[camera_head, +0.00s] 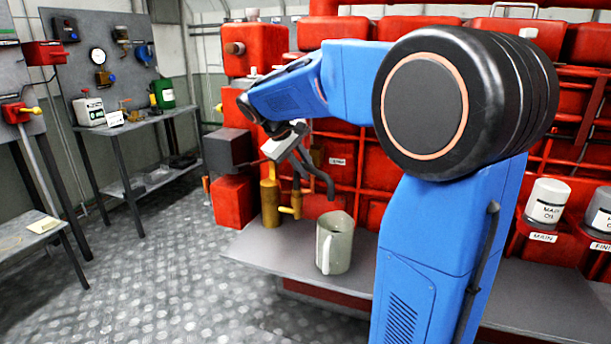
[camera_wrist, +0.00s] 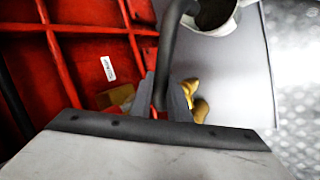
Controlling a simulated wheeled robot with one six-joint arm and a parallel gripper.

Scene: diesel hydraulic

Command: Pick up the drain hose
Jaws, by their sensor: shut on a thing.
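The drain hose (camera_head: 324,178) is a dark grey bent tube held in the air at my gripper (camera_head: 302,160), in front of the red machine. In the wrist view the drain hose (camera_wrist: 166,52) passes between the two fingers of my gripper (camera_wrist: 166,95), which are shut on it. Its lower end curves down and hangs above and left of the pale jug in the head view. Part of the hose is hidden by the fingers and the gripper body.
A pale jug (camera_head: 334,245) stands on the grey shelf (camera_head: 262,252), and its open mouth shows in the wrist view (camera_wrist: 216,14). A brass valve (camera_head: 270,203) is close below my gripper. Red framework (camera_head: 370,190) lies behind. The floor (camera_head: 160,260) at left is clear.

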